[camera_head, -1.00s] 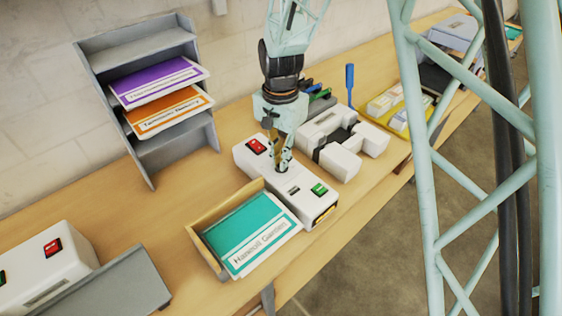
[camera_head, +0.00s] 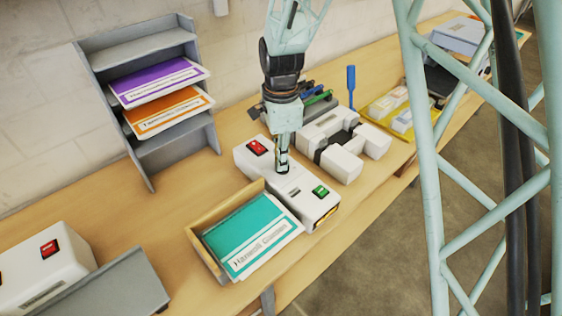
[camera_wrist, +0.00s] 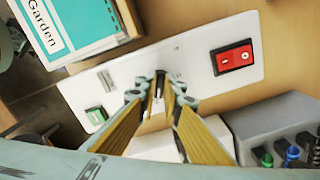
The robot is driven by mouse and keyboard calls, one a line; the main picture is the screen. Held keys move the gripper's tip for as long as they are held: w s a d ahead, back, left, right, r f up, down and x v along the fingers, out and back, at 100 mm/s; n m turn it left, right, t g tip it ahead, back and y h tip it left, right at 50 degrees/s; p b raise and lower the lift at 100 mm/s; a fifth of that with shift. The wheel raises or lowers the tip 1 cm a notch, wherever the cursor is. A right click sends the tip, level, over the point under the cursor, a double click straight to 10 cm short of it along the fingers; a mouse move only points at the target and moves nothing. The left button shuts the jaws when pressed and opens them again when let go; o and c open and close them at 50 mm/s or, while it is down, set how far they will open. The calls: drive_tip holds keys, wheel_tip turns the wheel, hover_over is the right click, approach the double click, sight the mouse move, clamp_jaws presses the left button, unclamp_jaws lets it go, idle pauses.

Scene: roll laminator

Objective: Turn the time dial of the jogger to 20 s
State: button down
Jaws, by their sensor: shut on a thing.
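The jogger (camera_head: 308,212) is a white box with a red rocker switch (camera_head: 257,147) and a green button (camera_head: 320,191). Its wooden tray (camera_head: 206,257) holds teal-covered sheets (camera_head: 248,232). My gripper (camera_head: 282,171) points straight down onto the jogger's top, between the switch and the button. In the wrist view, the fingertips of my gripper (camera_wrist: 160,80) are closed around the small time dial, which they mostly hide. The dial's pointer and scale marks cannot be read. In the wrist view, the red switch (camera_wrist: 234,58) is right of the fingers and the green button (camera_wrist: 96,115) left.
A white machine (camera_head: 345,150) stands close behind on the right, beside a grey holder with pens. A grey shelf (camera_head: 155,100) with purple and orange sheets stands at back left. Another white machine (camera_head: 40,265) is at front left.

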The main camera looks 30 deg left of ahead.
drive_tip(key=shift+m, duration=0.3)
drive_tip(key=c, duration=2.8)
unclamp_jaws()
drive_tip(key=shift+r, duration=0.15)
drive_tip(key=shift+r, duration=5.9)
drive_tip(key=shift+w, duration=0.1)
